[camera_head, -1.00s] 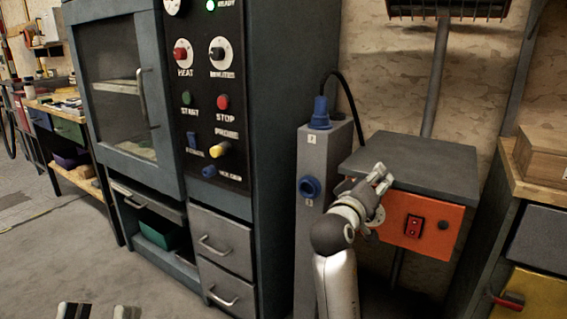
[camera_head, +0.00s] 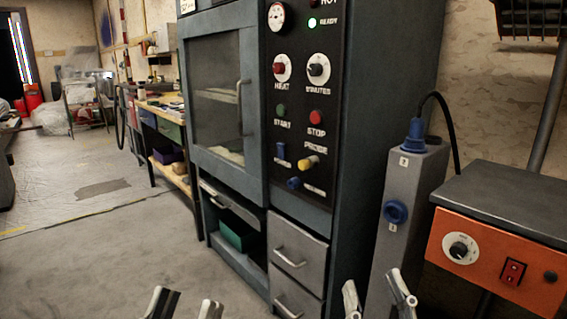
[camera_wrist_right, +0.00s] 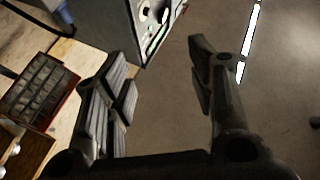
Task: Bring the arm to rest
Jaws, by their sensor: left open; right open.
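My left gripper (camera_head: 183,306) is at the bottom edge of the head view, left of centre. Its two fingertips stand apart with nothing between them. My right gripper (camera_head: 376,298) is at the bottom edge, right of centre, in front of the grey post. Its fingers are apart and empty. In the right wrist view the right gripper (camera_wrist_right: 165,85) has its two dark fingers wide apart over the floor. Only the fingertips of both grippers show in the head view; the arms are out of the frame.
A tall cabinet (camera_head: 345,120) with a control panel and glass door stands in the middle. A grey post (camera_head: 407,185) with blue plugs and an orange box (camera_head: 483,262) stand to its right. Grey floor (camera_head: 95,255) is clear at left. A workbench (camera_head: 165,108) stands behind.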

